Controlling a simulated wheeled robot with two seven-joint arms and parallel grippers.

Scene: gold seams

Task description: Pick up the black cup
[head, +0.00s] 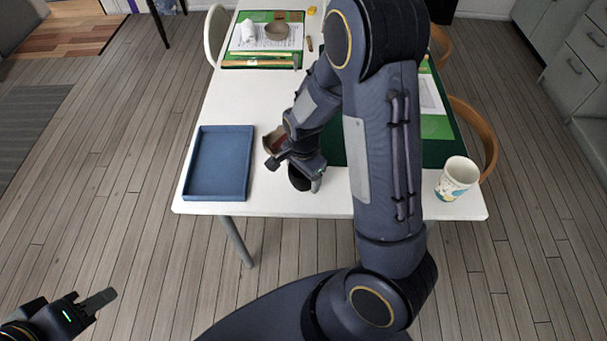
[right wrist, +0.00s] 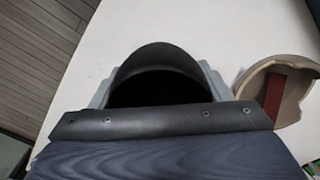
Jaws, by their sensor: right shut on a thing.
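The black cup (head: 299,181) is near the front of the white table, partly hidden by my right gripper (head: 305,168). In the right wrist view the cup (right wrist: 156,75) shows its dark open mouth, with grey gripper fingers on both sides of it. The right gripper is shut on the cup. Whether the cup touches the table is not clear. My left gripper (head: 88,304) is low at the left, off the table and far from the cup; the gap between its fingers cannot be made out.
A blue tray (head: 219,196) lies left of the cup. A tan bowl-like piece with a red strip (right wrist: 278,88) is close beside the cup. A patterned white cup (head: 457,179) stands at the table's right corner. Green mats with papers (head: 265,39) lie farther back.

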